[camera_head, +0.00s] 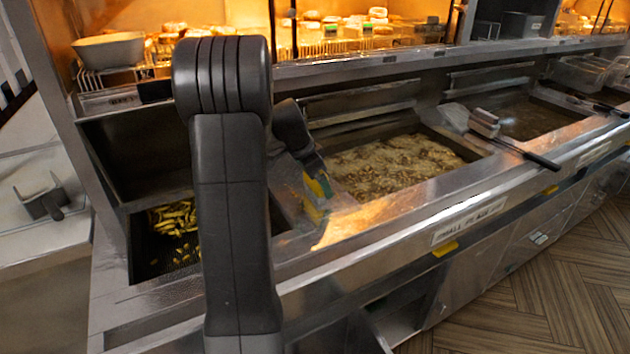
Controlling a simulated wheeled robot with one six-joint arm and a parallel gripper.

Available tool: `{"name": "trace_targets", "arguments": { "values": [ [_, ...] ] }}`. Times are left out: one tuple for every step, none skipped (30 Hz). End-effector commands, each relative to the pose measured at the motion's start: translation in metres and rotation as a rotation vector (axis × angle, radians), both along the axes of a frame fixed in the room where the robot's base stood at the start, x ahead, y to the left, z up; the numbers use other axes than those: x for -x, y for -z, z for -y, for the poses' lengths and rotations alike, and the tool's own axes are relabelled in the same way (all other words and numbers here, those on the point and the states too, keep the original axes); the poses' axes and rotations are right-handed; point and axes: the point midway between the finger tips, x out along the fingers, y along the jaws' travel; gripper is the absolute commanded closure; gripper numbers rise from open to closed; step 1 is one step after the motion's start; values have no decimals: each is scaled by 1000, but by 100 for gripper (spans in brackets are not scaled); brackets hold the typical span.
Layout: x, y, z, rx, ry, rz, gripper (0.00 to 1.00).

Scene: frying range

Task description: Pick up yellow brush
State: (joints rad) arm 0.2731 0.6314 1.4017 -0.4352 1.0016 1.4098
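A small yellow piece (318,187) shows just below the end of my arm, over the metal divider left of the bubbling fryer vat. It may be part of the yellow brush, but it is too small and too covered to be sure. My gripper (312,178) points down at this spot and is partly hidden behind my own dark arm. I cannot see its fingers clearly, nor whether they hold the yellow piece.
A fryer vat (395,163) bubbles right of my gripper. Yellow-green food (172,222) lies in the left well.

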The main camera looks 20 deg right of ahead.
Motion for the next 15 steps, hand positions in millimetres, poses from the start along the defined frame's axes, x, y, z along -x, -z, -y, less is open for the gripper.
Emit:
{"name": "trace_targets", "arguments": {
  "values": [
    [0,0,0,0,0,0,24],
    [0,0,0,0,0,0,29],
    [0,0,0,0,0,0,33],
    [0,0,0,0,0,0,33],
    [0,0,0,0,0,0,33],
    [0,0,0,0,0,0,33],
    [0,0,0,0,0,0,33],
    [0,0,0,0,0,0,33],
    [0,0,0,0,0,0,33],
    [0,0,0,0,0,0,33],
    [0,0,0,0,0,0,33],
    [0,-1,0,0,0,0,33],
    [0,-1,0,0,0,0,33],
    [0,-1,0,0,0,0,33],
    [1,-2,0,0,0,0,33]
  ]
}}
